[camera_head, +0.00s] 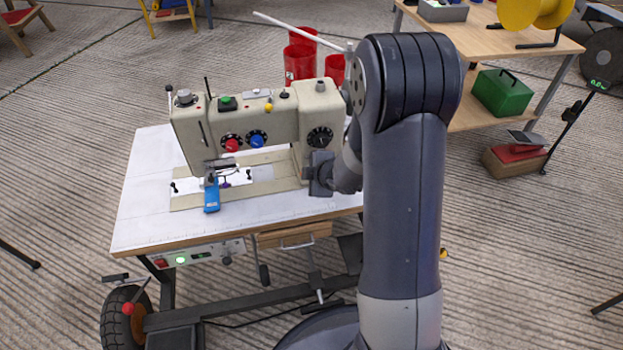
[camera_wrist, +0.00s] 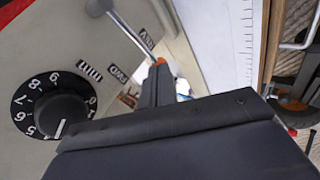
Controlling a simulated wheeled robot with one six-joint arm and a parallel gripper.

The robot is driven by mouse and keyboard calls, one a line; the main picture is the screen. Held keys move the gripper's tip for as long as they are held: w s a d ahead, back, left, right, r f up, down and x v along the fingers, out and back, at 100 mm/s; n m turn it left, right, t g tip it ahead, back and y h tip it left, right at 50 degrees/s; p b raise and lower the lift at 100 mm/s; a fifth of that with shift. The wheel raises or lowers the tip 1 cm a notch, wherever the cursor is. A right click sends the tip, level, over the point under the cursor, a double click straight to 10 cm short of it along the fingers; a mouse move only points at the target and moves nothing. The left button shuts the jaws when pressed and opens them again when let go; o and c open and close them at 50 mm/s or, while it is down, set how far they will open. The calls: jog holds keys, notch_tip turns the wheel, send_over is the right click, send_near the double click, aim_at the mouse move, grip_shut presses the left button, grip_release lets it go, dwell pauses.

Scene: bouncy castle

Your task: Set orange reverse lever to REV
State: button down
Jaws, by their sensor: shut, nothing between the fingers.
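The sewing machine (camera_head: 270,125) stands on the white table, cream-coloured, with dials on its front. In the wrist view, the reverse lever (camera_wrist: 131,36) is a thin metal rod ending in an orange knob (camera_wrist: 160,61). The knob lies between the two labels, which appear upside down: REV (camera_wrist: 146,38) and FWD (camera_wrist: 118,75). My gripper (camera_wrist: 158,72) is shut and empty, its fingertips close by the orange knob. I cannot tell whether they touch it. In the head view, my gripper (camera_head: 317,174) is at the machine's right column, and the lever is hidden there.
A numbered black dial (camera_wrist: 55,105) sits beside my gripper on the machine's face. A blue object (camera_head: 211,195) lies near the needle area. The white tabletop (camera_head: 145,210) is clear at the left. Red cylinders (camera_head: 300,62) stand behind the machine.

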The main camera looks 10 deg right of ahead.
jog(key=shift+f, duration=0.1)
jog(key=shift+p, duration=0.3)
jog(key=shift+r+p, duration=0.75)
jog(key=shift+r, duration=0.05)
